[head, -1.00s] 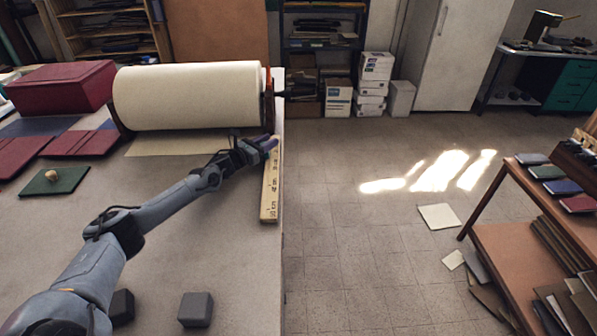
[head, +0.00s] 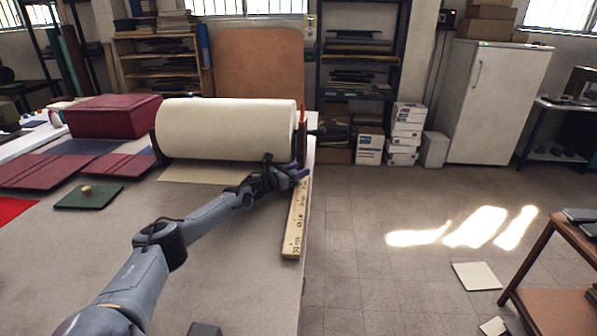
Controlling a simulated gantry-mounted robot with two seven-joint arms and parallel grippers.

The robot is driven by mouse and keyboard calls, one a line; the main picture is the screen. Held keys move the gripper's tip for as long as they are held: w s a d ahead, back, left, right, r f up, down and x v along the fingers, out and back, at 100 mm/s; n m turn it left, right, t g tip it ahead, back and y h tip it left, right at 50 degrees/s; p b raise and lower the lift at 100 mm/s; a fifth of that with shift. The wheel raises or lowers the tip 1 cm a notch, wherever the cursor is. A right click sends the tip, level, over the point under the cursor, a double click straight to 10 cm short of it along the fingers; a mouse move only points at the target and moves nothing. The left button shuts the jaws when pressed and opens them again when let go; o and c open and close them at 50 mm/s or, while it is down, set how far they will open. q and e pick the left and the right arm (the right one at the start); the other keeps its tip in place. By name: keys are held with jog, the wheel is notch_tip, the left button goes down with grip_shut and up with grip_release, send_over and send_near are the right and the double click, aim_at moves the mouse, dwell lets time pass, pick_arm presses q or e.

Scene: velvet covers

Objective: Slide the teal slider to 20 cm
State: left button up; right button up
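A pale yellow ruler (head: 294,228) with dark numbers lies along the right edge of the table (head: 240,285). My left gripper (head: 291,178) is at the far end of this ruler, low over it. A small purple piece (head: 300,174) shows at the gripper's tip, at the ruler's far end. I see no teal slider; whether the purple piece is a slider or part of my gripper I cannot tell. The fingers are too small and dark to tell if they are open or shut.
A large cream roll (head: 226,130) on a stand is just beyond the gripper. A maroon box (head: 112,115), maroon covers (head: 120,167) and a green board with a knob (head: 88,197) lie to the left. The front of the table is mostly clear.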

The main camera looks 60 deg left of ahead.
pick_arm(q)
jog(key=shift+w+a+r, duration=0.1)
jog(key=shift+r, duration=0.1)
jog(key=shift+s, duration=0.25)
jog(key=shift+s+p, duration=0.4)
jog(key=shift+p+v, duration=1.2)
jog(key=shift+v, duration=0.85)
jog(key=p+v, duration=0.3)
jog(key=shift+s+d+r, duration=0.1)
jog(key=shift+s+d, duration=0.15)
jog(key=shift+s, duration=0.1)
jog(key=shift+s+d+p, duration=0.15)
jog(key=shift+s+p, duration=0.4)
jog(key=shift+s, duration=0.3)
